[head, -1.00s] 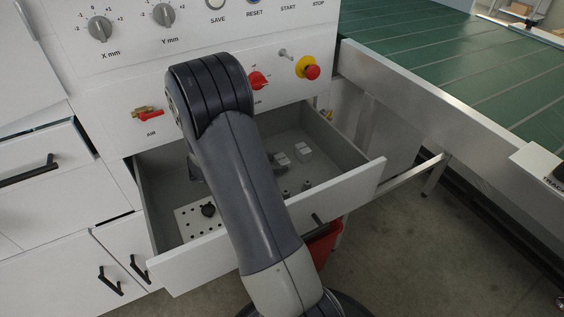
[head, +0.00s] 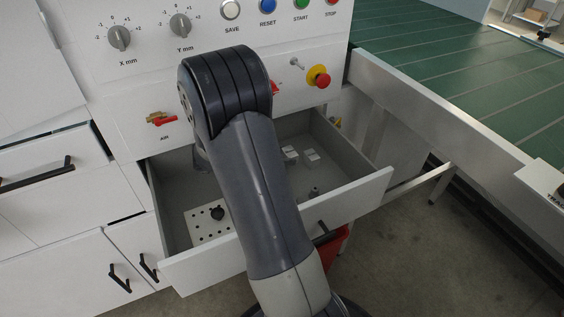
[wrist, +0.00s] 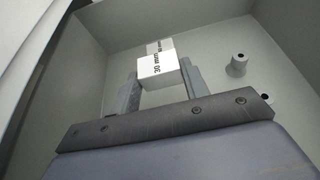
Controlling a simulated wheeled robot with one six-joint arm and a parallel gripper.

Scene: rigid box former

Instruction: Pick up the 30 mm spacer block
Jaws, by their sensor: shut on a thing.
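The white 30 mm spacer block (wrist: 157,68), with black "30 mm" lettering, sits between my fingertips in the wrist view. My gripper (wrist: 160,80) is shut on it, one grey finger on each side. A second labelled white face shows just behind it; I cannot tell its size. Whether the held block is clear of the drawer floor is hard to tell. In the head view my arm hides the gripper and the held block. Two white blocks (head: 290,153) (head: 311,157) stand in the open drawer, right of my arm.
The open drawer (head: 350,200) has walls close around my gripper. Small cylinders stand in it, one (wrist: 237,65) right of the fingers. A perforated plate (head: 198,228) with a black knob (head: 217,212) lies at front left. The control panel (head: 140,85) rises behind.

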